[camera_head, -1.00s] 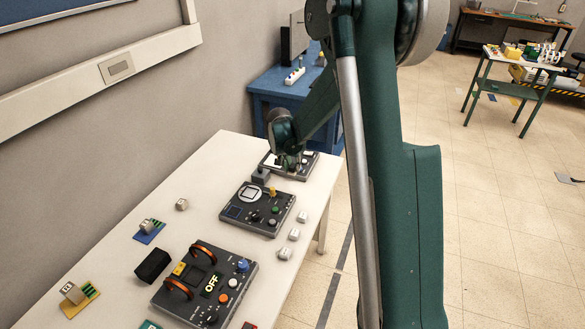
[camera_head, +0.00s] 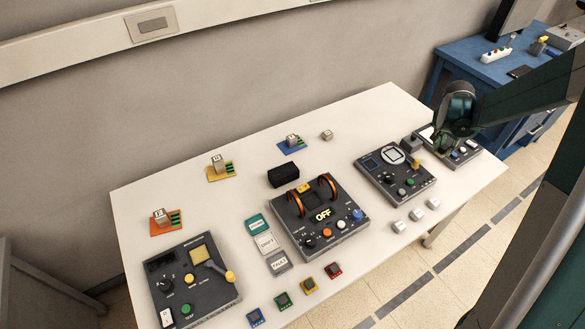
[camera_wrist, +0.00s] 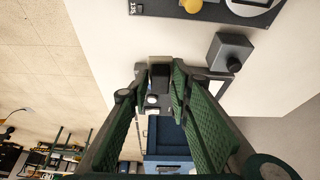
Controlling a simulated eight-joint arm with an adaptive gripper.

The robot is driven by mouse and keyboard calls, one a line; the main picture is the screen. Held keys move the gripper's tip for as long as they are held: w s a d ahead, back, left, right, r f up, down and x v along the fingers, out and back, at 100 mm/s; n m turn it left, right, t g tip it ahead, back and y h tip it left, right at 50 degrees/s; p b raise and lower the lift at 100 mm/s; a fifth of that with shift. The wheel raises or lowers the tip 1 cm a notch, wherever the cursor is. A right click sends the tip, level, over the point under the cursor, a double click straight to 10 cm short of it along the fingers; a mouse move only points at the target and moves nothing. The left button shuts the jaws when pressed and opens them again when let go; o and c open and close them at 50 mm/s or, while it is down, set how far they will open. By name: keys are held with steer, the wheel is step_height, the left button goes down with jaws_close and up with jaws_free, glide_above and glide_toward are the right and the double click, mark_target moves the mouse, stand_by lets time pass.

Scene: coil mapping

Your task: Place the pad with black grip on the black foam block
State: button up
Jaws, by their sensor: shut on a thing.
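My gripper (camera_head: 449,138) is low over the panel (camera_head: 466,148) at the table's right end. In the wrist view my gripper (camera_wrist: 159,70) has its green fingers closed around a small dark piece, which looks like the black grip (camera_wrist: 160,78) of the pad. The pad under it is mostly hidden, and I cannot tell whether it is clear of the panel. The black foam block (camera_head: 283,175) lies on the white table behind the panel with two orange coils (camera_head: 330,225), with nothing on top.
A grey block with a knob (camera_wrist: 230,53) stands close beside my gripper, with another dark panel (camera_head: 395,176) to its left. Small white cubes (camera_head: 416,214) lie at the front edge. Coloured stands (camera_head: 221,171) hold labelled cubes behind. Bare table lies around the foam block.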

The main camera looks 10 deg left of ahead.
steer(key=s+a+r+n+y, duration=0.1)
steer(key=a+n, duration=0.2)
steer(key=a, duration=0.7)
steer(key=s+a+n+t+y, duration=0.1)
steer(key=a+n, duration=0.1)
steer(key=a, duration=0.7)
steer(key=s+a+r+n+y, duration=0.1)
steer(key=s+a+n, duration=0.15)
steer(key=a, duration=0.75)
steer(key=s+a+r+n+y, duration=0.1)
steer(key=s+a+n, duration=0.2)
steer(key=a, duration=0.6)
steer(key=s+a+r+n+y+p, duration=0.1)
steer(key=s+a+n, duration=0.2)
steer(key=s+a, duration=0.3)
steer(key=s+a+r+n+g+y+p, duration=0.1)
steer(key=s+a+n, duration=0.3)
steer(key=a, duration=0.9)
steer(key=shift+s+a, duration=0.2)
steer(key=shift+s, duration=0.5)
glide_toward(282, 168)
steer(key=shift+w+a+f+b, duration=0.35)
steer(key=shift+w+a+f, duration=0.2)
steer(key=shift+w+a, duration=0.1)
steer(key=shift+f, duration=1.85)
